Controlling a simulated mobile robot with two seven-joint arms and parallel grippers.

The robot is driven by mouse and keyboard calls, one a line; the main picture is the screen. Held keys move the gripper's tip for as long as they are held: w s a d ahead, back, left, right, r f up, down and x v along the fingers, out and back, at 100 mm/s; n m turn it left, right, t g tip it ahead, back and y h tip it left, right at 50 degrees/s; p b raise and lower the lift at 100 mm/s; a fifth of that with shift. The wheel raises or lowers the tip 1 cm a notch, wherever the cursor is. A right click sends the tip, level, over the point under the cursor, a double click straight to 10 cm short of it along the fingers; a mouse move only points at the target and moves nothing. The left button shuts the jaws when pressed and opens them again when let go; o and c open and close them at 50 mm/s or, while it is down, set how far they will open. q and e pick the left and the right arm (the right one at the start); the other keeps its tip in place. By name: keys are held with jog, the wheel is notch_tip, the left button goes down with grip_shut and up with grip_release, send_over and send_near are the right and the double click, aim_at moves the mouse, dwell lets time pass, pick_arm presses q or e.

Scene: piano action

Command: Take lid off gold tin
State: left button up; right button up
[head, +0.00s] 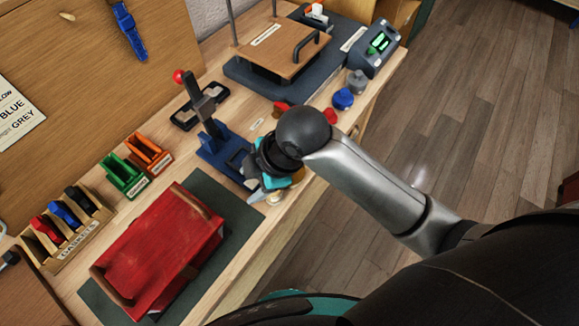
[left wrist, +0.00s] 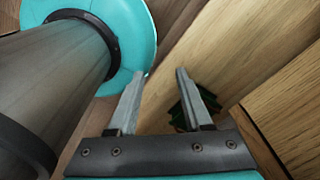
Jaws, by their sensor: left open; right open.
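A small patch of a gold-brown rounded thing (head: 299,175) shows beside my right gripper (head: 262,190) in the head view. It may be the gold tin; most of it is hidden behind the gripper and wrist, and I cannot make out a lid. My right gripper is open, pointing down over the bench near its front edge. I cannot tell whether it touches the gold-brown thing. My left gripper (left wrist: 160,76) is open and empty in the left wrist view, with wooden surfaces beyond its fingers. It does not show in the head view.
A red toolbox (head: 160,250) stands on a dark mat (head: 240,207) at the front left. A blue lever press (head: 222,155) stands just left of the right gripper. Green (head: 122,175) and orange (head: 147,153) bins and a gasket rack (head: 90,232) line the back.

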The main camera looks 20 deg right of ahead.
notch_tip(320, 180, up, 4)
jog(key=w+f+n+g+h, duration=0.1)
jog(key=n, duration=0.7)
notch_tip(320, 180, up, 4)
jog(key=n+g+h, duration=0.2)
jog(key=n+h, duration=0.1)
jog(key=n, duration=0.5)
send_over(297, 177)
jog(key=w+a, duration=0.1)
notch_tip(297, 177, down, 10)
jog(key=shift+w+a+r+b, duration=0.1)
jog(key=shift+w+r+b, duration=0.05)
jog(key=shift+b, duration=0.4)
jog(key=shift+w+f+b, duration=0.15)
jog(key=shift+w+f, duration=0.05)
jog(key=shift+f, duration=0.7)
jog(key=shift+w+f+b, duration=0.15)
jog(key=shift+f+b, duration=0.05)
jog(key=shift+f, duration=0.75)
jog(key=shift+w+f+b, duration=0.15)
jog(key=shift+w+f, duration=0.05)
jog(key=shift+f, duration=0.7)
grip_shut()
